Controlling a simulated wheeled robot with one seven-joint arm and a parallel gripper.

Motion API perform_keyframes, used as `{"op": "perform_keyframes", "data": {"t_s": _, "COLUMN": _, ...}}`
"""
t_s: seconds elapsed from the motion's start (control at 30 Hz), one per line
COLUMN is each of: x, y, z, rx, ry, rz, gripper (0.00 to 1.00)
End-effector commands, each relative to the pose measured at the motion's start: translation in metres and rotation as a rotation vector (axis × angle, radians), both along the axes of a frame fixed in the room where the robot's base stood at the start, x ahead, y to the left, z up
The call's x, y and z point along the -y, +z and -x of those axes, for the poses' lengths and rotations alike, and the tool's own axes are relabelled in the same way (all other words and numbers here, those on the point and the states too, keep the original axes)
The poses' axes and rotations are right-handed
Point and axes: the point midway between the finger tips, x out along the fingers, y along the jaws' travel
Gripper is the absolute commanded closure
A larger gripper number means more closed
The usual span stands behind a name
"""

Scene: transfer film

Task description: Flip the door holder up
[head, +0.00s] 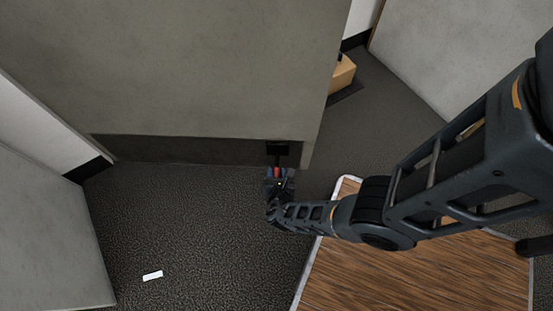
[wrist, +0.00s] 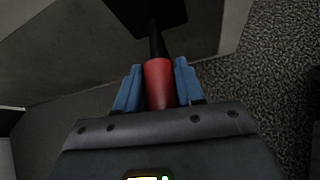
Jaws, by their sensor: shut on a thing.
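The door holder (head: 278,148) is a black piece at the lower right edge of a large grey door (head: 180,70). In the wrist view, its dark arm (wrist: 157,40) ends in a red tip (wrist: 159,84). My gripper (head: 279,172) is at the holder's red end, low near the floor. The gripper's blue fingers (wrist: 158,86) stand on both sides of the red tip, shut on it. The holder points down from the door toward my gripper. The holder's mount on the door is mostly dark and hard to make out.
A wood-topped surface with a pale rim (head: 425,270) lies at the lower right, under my arm. A small white piece (head: 152,275) lies on the dark carpet. A yellowish box (head: 342,73) stands beyond the door's right edge. Grey panels (head: 40,235) flank the left side.

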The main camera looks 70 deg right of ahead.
Motion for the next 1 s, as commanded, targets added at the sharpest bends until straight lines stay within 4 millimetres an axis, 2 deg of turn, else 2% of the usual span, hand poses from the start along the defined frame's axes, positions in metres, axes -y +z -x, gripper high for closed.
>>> {"op": "perform_keyframes", "data": {"t_s": 0.17, "x": 0.000, "y": 0.000, "z": 0.000, "rx": 0.001, "ry": -0.002, "rz": 0.001, "gripper": 1.00}}
{"op": "perform_keyframes", "data": {"t_s": 0.2, "x": 0.000, "y": 0.001, "z": 0.000, "rx": 0.001, "ry": -0.002, "rz": 0.001, "gripper": 0.61}}
{"op": "perform_keyframes", "data": {"t_s": 0.4, "x": 0.000, "y": 0.001, "z": 0.000, "rx": 0.001, "ry": -0.001, "rz": 0.001, "gripper": 0.42}}
{"op": "perform_keyframes", "data": {"t_s": 0.73, "x": -0.003, "y": 0.004, "z": 0.002, "rx": 0.000, "ry": 0.000, "rz": 0.001, "gripper": 0.41}}
{"op": "perform_keyframes", "data": {"t_s": 1.0, "x": -0.033, "y": 0.029, "z": 0.017, "rx": 0.001, "ry": 0.003, "rz": 0.001, "gripper": 0.41}}
